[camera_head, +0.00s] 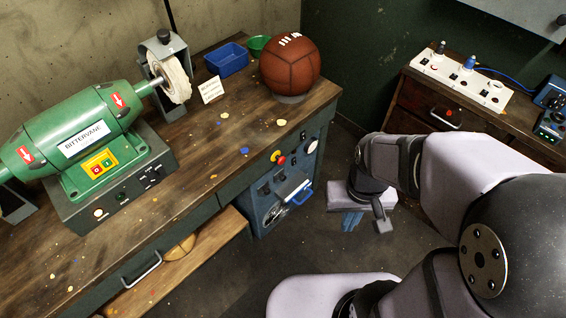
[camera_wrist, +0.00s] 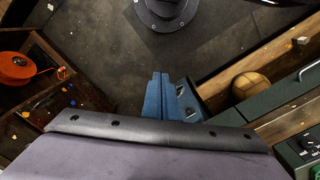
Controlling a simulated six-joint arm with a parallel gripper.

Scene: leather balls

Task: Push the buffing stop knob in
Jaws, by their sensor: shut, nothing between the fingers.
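A red mushroom-shaped knob on a yellow base (camera_head: 278,157) is on the blue-grey control panel (camera_head: 262,222) at the bench's right end. I take it for the stop knob; I cannot tell how far it stands out. The green buffing machine (camera_head: 85,142) on the bench also carries a yellow switch plate (camera_head: 100,163) with a red and a green button. My gripper (camera_head: 351,222) has blue fingers, is shut and empty, and hangs over the floor to the right of the panel, apart from it. The fingers also show in the wrist view (camera_wrist: 160,97).
A brown leather ball (camera_head: 290,66) sits on the bench's back right corner, near a blue tray (camera_head: 227,60). A second bench with a power strip (camera_head: 462,80) stands at right. A tan ball (camera_wrist: 250,85) shows in the wrist view. Open floor lies between the benches.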

